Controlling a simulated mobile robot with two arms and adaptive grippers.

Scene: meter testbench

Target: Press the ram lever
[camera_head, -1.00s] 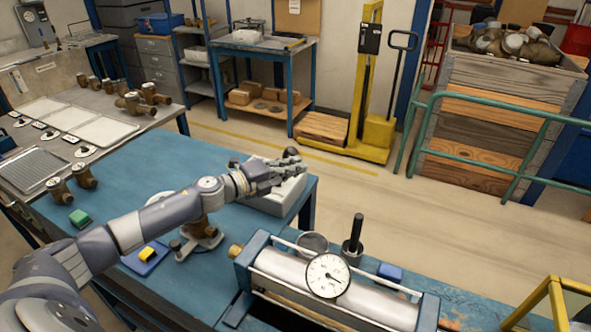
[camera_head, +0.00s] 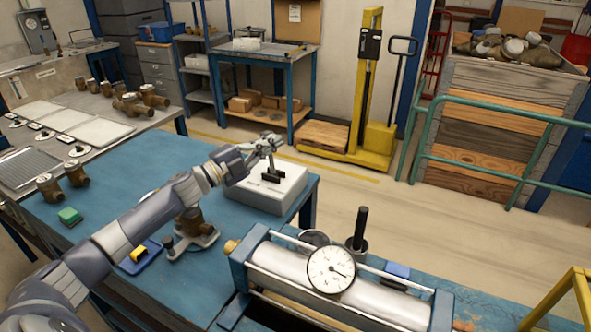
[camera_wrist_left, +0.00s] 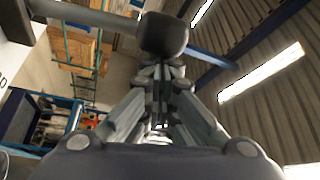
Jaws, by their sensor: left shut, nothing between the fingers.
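A pale box (camera_head: 262,196) stands at the far right corner of the blue bench, with a black bracket and a thin lever (camera_head: 271,170) rising from its top. My left gripper (camera_head: 270,145) is shut and empty, above the box at the lever's upper end. In the left wrist view, a dark rounded knob (camera_wrist_left: 163,35) on a grey bar lies just beyond the shut fingers (camera_wrist_left: 161,85). I cannot tell whether they touch. The fingers partly hide the lever's top in the head view. My right gripper is not in view.
A steel cylinder (camera_head: 300,272) with a round dial gauge (camera_head: 331,269) lies at the front, beside an upright black handle (camera_head: 360,228). A brass meter body (camera_head: 190,222) on a stand is beneath my left arm. Open floor lies behind the bench.

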